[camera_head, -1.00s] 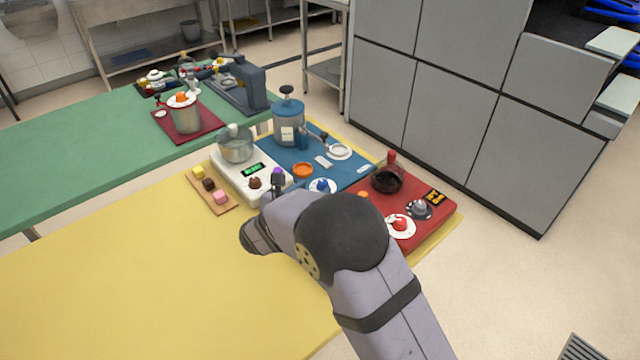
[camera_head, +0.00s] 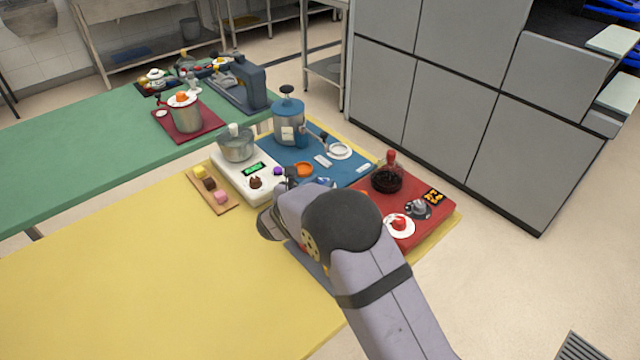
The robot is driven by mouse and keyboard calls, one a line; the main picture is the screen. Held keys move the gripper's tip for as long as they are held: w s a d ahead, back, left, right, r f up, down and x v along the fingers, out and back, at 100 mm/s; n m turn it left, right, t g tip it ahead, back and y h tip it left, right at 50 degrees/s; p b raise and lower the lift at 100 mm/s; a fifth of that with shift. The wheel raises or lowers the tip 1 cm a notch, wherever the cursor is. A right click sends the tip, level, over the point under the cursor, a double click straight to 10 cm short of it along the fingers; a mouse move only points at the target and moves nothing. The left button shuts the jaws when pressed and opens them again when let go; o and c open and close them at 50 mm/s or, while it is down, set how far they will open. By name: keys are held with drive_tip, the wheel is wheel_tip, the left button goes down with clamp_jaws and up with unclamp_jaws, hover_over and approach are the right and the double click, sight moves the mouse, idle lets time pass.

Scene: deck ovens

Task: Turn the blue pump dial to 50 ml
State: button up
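The blue dial (camera_head: 321,183) sits on a white disc at the front of the blue pump board (camera_head: 272,155). In the head view my arm hides most of the dial, so its setting cannot be read. A blue tank with a dark lid (camera_head: 288,122) stands at the back of that board. My gripper (camera_head: 291,173) shows only as a small dark shape just left of the dial, near the orange ring. My wrist covers most of it, and I cannot tell whether its fingers are open or shut, or touch anything.
A white scale (camera_head: 247,180) with a metal pot and purple knob stands left of the board. A red board (camera_head: 430,227) with a red knob, grey dial and dark flask is to the right. An orange ring (camera_head: 302,169) lies close by. The yellow table front (camera_head: 150,280) is clear.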

drive_tip(key=shift+m+h, duration=0.3)
drive_tip(key=shift+w+a+f+m+g+h, duration=0.15)
drive_tip(key=shift+m+g+h, duration=0.25)
drive_tip(key=shift+m+h, duration=0.3)
drive_tip(key=shift+s+a+r+m+g+h, duration=0.1)
drive_tip(key=shift+m+g+h, duration=0.3)
drive_tip(key=shift+m+h, duration=0.25)
drive_tip(key=shift+w+h, duration=0.1)
drive_tip(key=shift+h, duration=0.15)
drive_tip(key=shift+a+f+m+g+h+b, duration=0.1)
drive_tip(key=shift+m+g+h+b, duration=0.6)
drive_tip(key=shift+m+g+b, duration=0.3)
drive_tip(key=shift+w+m+g+h+b, duration=0.1)
drive_tip(key=shift+m+g+h+b, duration=0.3)
drive_tip(key=shift+m+b, duration=0.15)
drive_tip(key=o, duration=1)
drive_tip(key=shift+a+r, duration=0.15)
drive_tip(key=shift+r, duration=0.05)
drive_tip(key=shift+b+v, duration=0.3)
drive_tip(key=shift+v, duration=3.25)
